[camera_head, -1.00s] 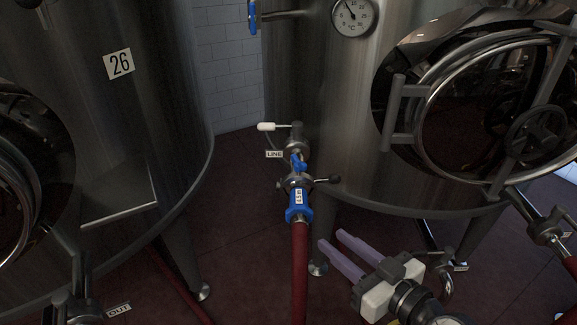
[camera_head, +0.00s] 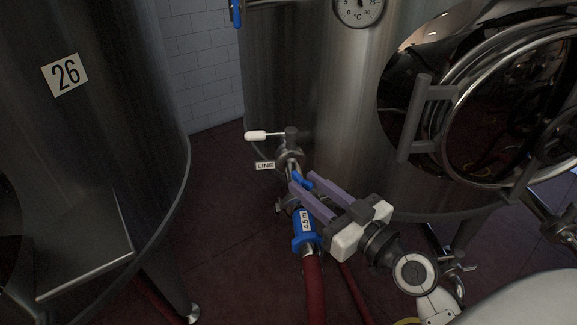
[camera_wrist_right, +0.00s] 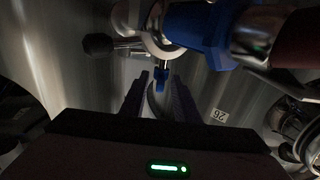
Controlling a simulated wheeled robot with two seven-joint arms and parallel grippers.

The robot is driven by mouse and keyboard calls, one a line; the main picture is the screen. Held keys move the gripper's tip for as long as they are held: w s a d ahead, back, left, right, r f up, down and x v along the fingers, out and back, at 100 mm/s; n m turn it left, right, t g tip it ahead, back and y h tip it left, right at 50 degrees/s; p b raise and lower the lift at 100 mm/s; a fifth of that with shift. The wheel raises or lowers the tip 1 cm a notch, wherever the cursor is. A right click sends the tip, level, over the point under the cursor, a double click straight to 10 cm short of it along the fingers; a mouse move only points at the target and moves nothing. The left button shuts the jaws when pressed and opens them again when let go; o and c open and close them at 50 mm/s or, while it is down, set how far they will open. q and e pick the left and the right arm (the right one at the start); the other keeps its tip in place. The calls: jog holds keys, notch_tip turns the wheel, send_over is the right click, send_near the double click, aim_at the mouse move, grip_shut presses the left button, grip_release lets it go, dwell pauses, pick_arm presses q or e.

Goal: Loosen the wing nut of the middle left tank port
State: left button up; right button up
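The tank port with the LINE label (camera_head: 265,166) is in the middle of the head view, low on the right-hand tank. A small blue piece (camera_head: 304,180), which looks like the wing nut, is at its clamp, partly hidden by my fingers. My right gripper (camera_head: 302,182) is open, its two purple fingers reaching to the clamp from the right. In the right wrist view, the blue piece (camera_wrist_right: 162,75) shows between the fingertips (camera_wrist_right: 159,80), with a gap to each finger; contact cannot be told. My left gripper is not in view.
A blue hose fitting (camera_head: 304,222) with a red hose (camera_head: 314,285) hangs just below the clamp. A white-tipped lever (camera_head: 256,135) sticks out above. Tank 26 (camera_head: 100,150) stands left. A black knob (camera_wrist_right: 98,44) is close by in the wrist view.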

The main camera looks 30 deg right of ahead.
aim_at(293, 174)
jog(key=w, duration=0.6)
jog(key=shift+w+a+p, duration=0.2)
jog(key=shift+a+p, duration=0.15)
jog(key=shift+a, duration=0.05)
grip_shut()
